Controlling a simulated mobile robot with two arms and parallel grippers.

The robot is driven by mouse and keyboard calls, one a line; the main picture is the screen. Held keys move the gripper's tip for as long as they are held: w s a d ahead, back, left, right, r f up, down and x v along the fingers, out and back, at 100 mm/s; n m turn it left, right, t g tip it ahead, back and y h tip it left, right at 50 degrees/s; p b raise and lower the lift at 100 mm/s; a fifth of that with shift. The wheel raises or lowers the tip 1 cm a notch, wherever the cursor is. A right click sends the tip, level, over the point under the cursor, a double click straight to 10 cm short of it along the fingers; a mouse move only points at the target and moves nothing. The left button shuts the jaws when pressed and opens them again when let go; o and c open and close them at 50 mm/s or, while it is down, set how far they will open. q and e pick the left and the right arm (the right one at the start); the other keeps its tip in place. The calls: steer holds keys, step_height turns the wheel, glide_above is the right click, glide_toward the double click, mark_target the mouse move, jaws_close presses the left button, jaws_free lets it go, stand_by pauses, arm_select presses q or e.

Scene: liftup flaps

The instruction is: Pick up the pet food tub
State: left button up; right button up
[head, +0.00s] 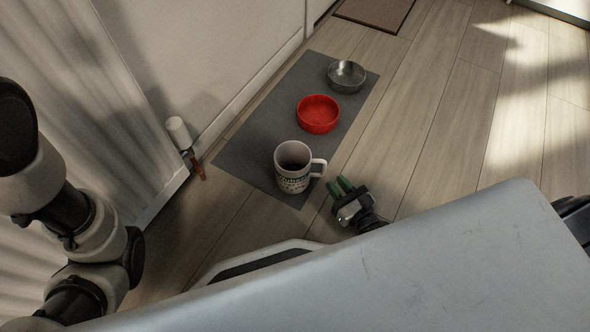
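The likely pet food tub (293,178) is a white, mug-like container with a side handle and dark printing. It stands upright on the near end of the grey mat (245,150), with its dark inside visible from above. Its handle points right, toward my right gripper. My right gripper (340,187), with green fingertips, is just right of and slightly nearer than the handle. Its two fingers look a little apart with nothing between them, and it does not appear to hold the tub. My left arm shows at the left edge, but its gripper is out of view.
A red bowl (318,114) and a metal bowl (346,76) sit farther along the mat. A white and amber object (180,133) stands by the wall at left. A brown doormat (375,11) lies at the top. Wooden floor (440,130) at right is clear.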

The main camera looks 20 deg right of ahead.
mark_target(325, 169)
steer(key=shift+x, duration=0.75)
steer(key=b+x, duration=0.3)
steer(key=x, duration=0.1)
steer(key=shift+w+d+f, duration=0.1)
steer(key=shift+f, duration=0.2)
steer(key=shift+w+b, duration=0.3)
steer(key=shift+b, duration=0.05)
steer(key=shift+w+r, duration=0.15)
steer(key=shift+r, duration=0.05)
jaws_close()
